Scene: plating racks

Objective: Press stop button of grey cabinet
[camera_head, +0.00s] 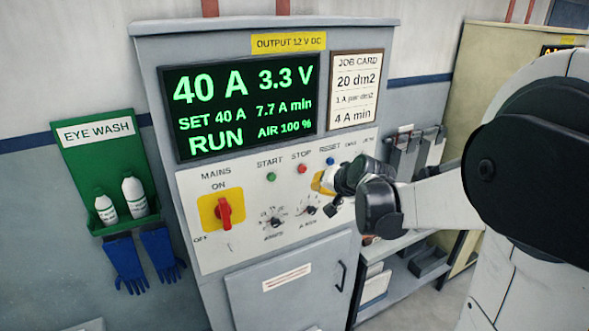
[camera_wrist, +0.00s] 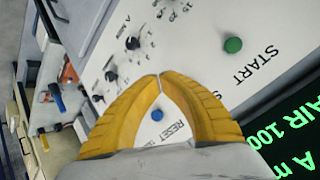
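The grey cabinet (camera_head: 190,42) stands in the middle of the head view, with a white control panel (camera_head: 245,170). Its red STOP button (camera_head: 302,169) shows just up and left of my gripper's yellow fingertips (camera_head: 317,182). In the wrist view my gripper (camera_wrist: 160,76) is shut, its two yellow fingertips meeting, with nothing visible held. The STOP button is not visible there; the right finger seems to cover it. The green START button (camera_wrist: 233,45) is up and right of the tips. The blue RESET button (camera_wrist: 157,114) shows in the gap between the fingers.
The red mains switch (camera_head: 224,211) and two black knobs (camera_head: 273,222) are on the panel. The display (camera_head: 240,105) reads RUN, 40 A, 3.3 V. A green eye wash holder (camera_head: 105,165) hangs left. A low shelf (camera_head: 400,270) stands right of the cabinet.

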